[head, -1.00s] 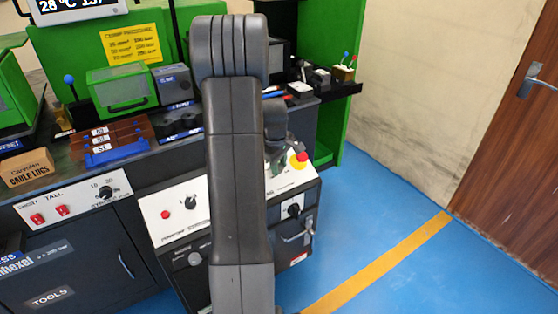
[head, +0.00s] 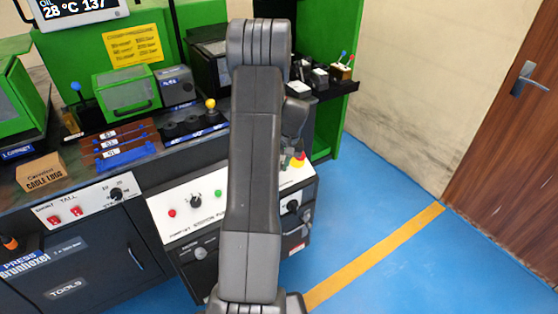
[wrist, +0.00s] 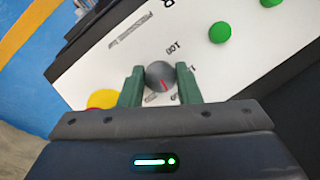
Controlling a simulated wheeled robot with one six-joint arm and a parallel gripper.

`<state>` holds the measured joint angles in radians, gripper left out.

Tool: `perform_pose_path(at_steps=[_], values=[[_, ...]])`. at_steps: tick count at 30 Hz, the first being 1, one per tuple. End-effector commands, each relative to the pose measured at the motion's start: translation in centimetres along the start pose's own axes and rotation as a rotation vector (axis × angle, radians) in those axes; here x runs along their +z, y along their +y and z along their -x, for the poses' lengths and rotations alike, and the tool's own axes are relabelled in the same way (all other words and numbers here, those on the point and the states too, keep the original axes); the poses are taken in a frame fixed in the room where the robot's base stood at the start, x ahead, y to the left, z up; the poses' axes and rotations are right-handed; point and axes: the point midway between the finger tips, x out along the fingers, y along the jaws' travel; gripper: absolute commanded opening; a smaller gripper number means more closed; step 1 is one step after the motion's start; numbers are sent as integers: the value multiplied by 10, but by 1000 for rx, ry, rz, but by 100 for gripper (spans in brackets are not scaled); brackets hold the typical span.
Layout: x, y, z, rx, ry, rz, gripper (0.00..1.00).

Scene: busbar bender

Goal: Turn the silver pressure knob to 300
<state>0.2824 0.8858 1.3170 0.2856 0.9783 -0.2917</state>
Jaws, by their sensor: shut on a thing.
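The silver knob (wrist: 160,74) shows in the wrist view as a round grey cap with a red pointer line. It stands on a white panel (wrist: 100,62) with printed marks around it; one reads 100, and others are partly covered. My gripper (wrist: 160,84) has its two green fingers on opposite sides of the knob, shut on it. The red line lies on the near side of the cap, toward my gripper's body. In the head view my arm hides the knob and my fingers.
A yellow and red emergency button (head: 298,162) sits right of my arm; its yellow part (wrist: 102,98) is close beside the left finger in the wrist view. Green buttons (wrist: 219,32) lie beyond the knob. A black selector (head: 195,201) is left. Blue floor is free at right.

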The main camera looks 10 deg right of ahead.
Motion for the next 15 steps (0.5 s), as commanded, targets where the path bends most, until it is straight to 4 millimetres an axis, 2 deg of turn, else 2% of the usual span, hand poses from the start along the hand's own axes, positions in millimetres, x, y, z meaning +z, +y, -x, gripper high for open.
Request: perform_pose_path(at_steps=[15], values=[[0, 3, 1, -188, 3, -453, 7]])
